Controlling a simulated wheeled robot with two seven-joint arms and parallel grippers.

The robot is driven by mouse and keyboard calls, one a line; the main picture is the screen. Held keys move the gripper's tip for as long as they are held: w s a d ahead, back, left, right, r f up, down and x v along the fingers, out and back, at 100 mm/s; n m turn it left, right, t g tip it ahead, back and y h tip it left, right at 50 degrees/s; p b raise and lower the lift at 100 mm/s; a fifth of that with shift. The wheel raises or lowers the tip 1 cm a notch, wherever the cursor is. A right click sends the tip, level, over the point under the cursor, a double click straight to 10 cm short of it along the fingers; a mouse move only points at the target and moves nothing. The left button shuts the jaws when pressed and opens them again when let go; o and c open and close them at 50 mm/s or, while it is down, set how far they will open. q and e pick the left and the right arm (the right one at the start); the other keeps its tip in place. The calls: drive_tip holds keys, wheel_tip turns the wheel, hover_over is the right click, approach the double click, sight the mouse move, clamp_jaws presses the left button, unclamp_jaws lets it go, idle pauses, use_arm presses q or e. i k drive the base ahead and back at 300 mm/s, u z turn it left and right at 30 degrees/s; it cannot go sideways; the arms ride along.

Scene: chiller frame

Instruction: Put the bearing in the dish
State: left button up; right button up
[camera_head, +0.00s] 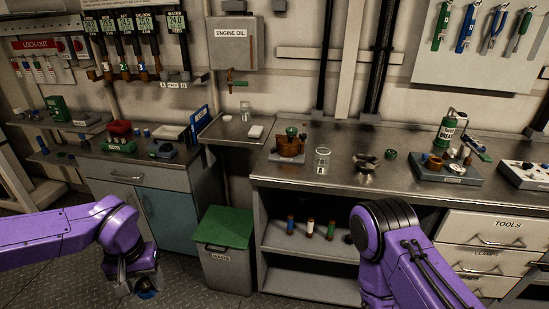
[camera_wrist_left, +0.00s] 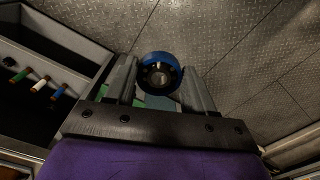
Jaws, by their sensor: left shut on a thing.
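My left gripper (camera_head: 143,283) hangs low at the left of the head view, above the floor. In the left wrist view its two fingers (camera_wrist_left: 160,82) are closed around a round blue bearing (camera_wrist_left: 163,66) with a dark ring and centre. The bearing also shows as a small blue shape (camera_head: 147,294) below the gripper in the head view. A shiny metal dish-like thing (camera_head: 366,165) stands on the long counter; I cannot tell for sure that it is the dish. My right arm shows at lower right, but its gripper is out of view.
The metal counter (camera_head: 310,172) holds a glass beaker (camera_head: 322,159) and a brown block (camera_head: 289,148). A grey waste bin (camera_head: 228,272) with a green lid stands below. A side cabinet (camera_head: 140,175) is at left. Floor around my left gripper is clear.

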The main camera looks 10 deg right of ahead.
sight(365, 164)
drive_tip(key=z, duration=1.35)
drive_tip(key=i, duration=0.1)
